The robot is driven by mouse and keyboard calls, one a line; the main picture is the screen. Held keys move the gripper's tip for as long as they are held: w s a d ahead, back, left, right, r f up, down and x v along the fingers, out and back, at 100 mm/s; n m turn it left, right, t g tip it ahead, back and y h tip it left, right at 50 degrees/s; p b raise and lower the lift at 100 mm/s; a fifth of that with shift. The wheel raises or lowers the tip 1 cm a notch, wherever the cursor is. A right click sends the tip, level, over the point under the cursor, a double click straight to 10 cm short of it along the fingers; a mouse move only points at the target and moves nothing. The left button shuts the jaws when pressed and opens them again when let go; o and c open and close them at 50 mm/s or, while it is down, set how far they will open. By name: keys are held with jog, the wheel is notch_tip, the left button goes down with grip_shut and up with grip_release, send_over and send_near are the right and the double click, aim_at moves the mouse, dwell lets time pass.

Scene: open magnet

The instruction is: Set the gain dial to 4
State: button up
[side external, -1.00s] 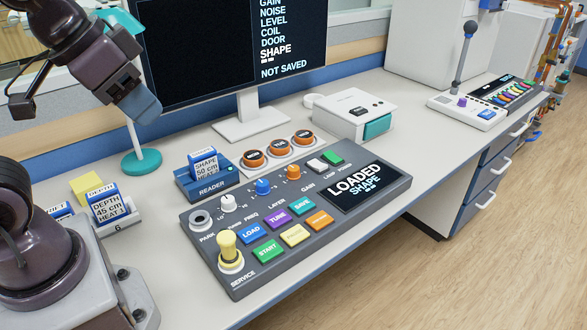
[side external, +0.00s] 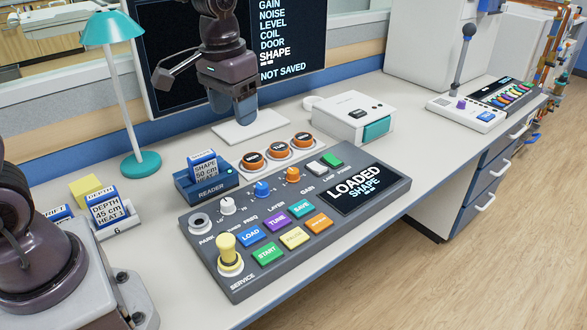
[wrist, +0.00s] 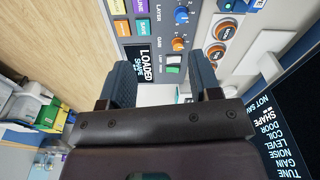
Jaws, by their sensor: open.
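The gain dial (side external: 293,174) is a small orange knob on the dark grey console (side external: 232,287), left of its screen. Its pointer is too small to read. In the wrist view the orange gain dial (wrist: 179,44) shows ahead of and between the fingers, near the GAIN label. My gripper (side external: 242,118) hangs fingers-down above and behind the console, in front of the monitor, clear of the dial. In the wrist view my gripper (wrist: 161,78) has its two fingers wide apart with nothing between them.
Beside the gain dial are a blue dial (side external: 263,188), a white dial (side external: 227,204) and white and green switches (side external: 325,162). Three round orange-rimmed pieces (side external: 277,149) lie behind. The reader (side external: 208,188) holds a cartridge. A yellow plunger (side external: 228,250) stands at the front left.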

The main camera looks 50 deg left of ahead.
aim_at(293, 170)
jog(key=w+a+f+n+g, duration=0.1)
jog(key=w+a+f+n, duration=0.2)
jog(key=w+f, duration=0.45)
jog(key=w+a+f+n, duration=0.2)
jog(key=w+a+f, duration=0.15)
jog(key=w, duration=0.65)
jog(key=f, duration=1.3)
jog(key=shift+s+d+f, duration=0.1)
jog(key=shift+d, duration=0.2)
jog(key=shift+c, duration=0.4)
jog(key=c, duration=0.8)
jog(key=shift+c, duration=0.2)
